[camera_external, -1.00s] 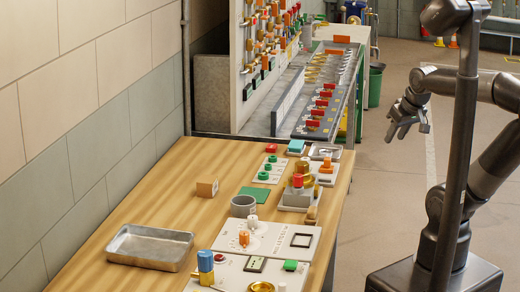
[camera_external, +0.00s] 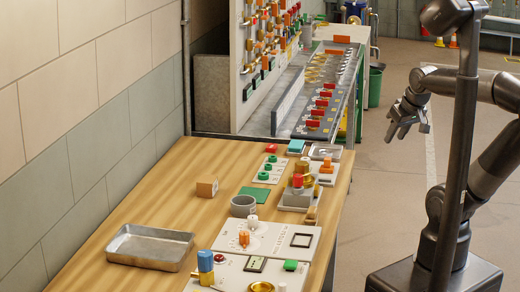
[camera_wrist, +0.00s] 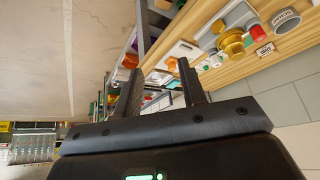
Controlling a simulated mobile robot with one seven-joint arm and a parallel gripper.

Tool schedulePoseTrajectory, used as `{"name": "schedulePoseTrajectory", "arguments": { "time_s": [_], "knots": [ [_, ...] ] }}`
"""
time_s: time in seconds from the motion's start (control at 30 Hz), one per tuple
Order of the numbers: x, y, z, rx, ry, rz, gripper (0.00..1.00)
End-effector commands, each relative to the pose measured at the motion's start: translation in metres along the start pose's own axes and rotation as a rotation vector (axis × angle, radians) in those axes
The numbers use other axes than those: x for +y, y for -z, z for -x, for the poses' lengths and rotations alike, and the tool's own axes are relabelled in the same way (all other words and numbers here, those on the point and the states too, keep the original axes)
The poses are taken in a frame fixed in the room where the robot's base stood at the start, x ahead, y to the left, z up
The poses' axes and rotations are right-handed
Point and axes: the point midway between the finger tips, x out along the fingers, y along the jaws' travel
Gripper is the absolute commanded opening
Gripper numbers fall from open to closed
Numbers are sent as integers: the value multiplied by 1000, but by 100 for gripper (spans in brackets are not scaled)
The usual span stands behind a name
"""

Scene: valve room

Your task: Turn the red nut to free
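A small red nut (camera_external: 297,181) sits on a grey block fixture (camera_external: 296,198) with brass parts near the right edge of the wooden table, beyond the grey cup. My gripper (camera_external: 407,132) is in the air to the right of the table, well apart from the nut, over the floor. In the wrist view my gripper (camera_wrist: 162,80) shows two dark fingers spread apart with nothing between them. A red piece (camera_wrist: 257,33) beside a brass part (camera_wrist: 232,42) shows at the upper right there; I cannot tell if it is the same nut.
The wooden table (camera_external: 165,205) holds a metal tray (camera_external: 150,247), a grey cup (camera_external: 243,206), a brown block (camera_external: 207,187) and white panels with knobs. A bench with red-handled parts (camera_external: 322,102) stands behind. The floor (camera_external: 400,185) around my gripper is clear.

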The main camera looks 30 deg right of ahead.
Motion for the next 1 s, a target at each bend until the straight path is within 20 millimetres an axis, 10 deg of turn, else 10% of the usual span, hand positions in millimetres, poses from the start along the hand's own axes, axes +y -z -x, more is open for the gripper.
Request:
{"name": "schedulePoseTrajectory", "arguments": {
  "time_s": [0.37,1.0],
  "knots": [
    [-36,46,-8,-115,9,-69,49],
    [-196,128,-75,-442,-50,-273,49]
  ]
}}
